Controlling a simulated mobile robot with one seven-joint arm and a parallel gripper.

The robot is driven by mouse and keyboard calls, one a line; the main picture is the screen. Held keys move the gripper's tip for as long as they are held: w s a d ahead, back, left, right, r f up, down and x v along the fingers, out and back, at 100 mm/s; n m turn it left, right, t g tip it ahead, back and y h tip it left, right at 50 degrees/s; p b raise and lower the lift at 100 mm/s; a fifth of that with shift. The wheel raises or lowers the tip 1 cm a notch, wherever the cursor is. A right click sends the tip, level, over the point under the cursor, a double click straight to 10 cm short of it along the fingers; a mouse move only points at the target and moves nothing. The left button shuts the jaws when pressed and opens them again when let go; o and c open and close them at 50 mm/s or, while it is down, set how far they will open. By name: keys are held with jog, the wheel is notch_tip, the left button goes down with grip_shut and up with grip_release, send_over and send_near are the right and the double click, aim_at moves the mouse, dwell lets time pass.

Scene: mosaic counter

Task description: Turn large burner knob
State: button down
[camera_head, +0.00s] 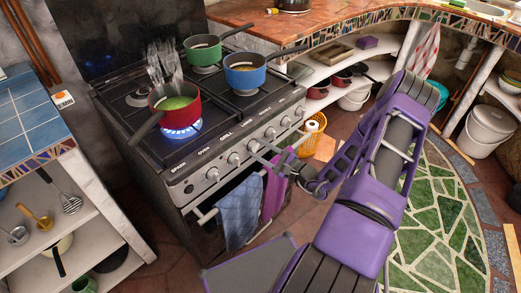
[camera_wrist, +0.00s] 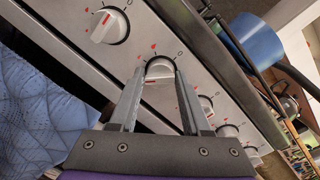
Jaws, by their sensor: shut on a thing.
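My gripper (camera_head: 262,149) reaches the row of knobs on the front of the stove (camera_head: 150,190). In the wrist view, the two fingers of my gripper (camera_wrist: 160,78) are shut on a pale round knob (camera_wrist: 160,71), one finger on each side. In the head view, this held knob (camera_head: 254,146) sits near the middle of the row, partly hidden by the fingers. A neighbouring knob (camera_wrist: 108,25) shows at the upper left in the wrist view, and several more lie to the lower right.
A green pot (camera_head: 204,49) and a blue pan (camera_head: 245,72) also stand on the hob. A blue towel (camera_head: 238,212) and a purple towel (camera_head: 275,190) hang below the knobs.

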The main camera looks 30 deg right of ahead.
jog(key=shift+d+r+m, duration=0.1)
jog(key=shift+m, duration=0.2)
jog(key=shift+s+f+m+t+h+p, duration=0.1)
jog(key=shift+m+t+h+p, duration=0.6)
jog(key=shift+m, duration=4.2)
jog(key=shift+f+m+g+h+p, duration=0.2)
jog(key=shift+m+p, duration=1.1)
jog(key=shift+m, duration=3.6)
jog(key=shift+s+m+t+h+p, duration=0.2)
jog(key=shift+m+p, duration=0.8)
jog(key=shift+m, duration=3.9)
jog(key=shift+w+a, duration=0.15)
jog(key=shift+a, duration=0.05)
jog(key=shift+c, duration=2)
grip_release()
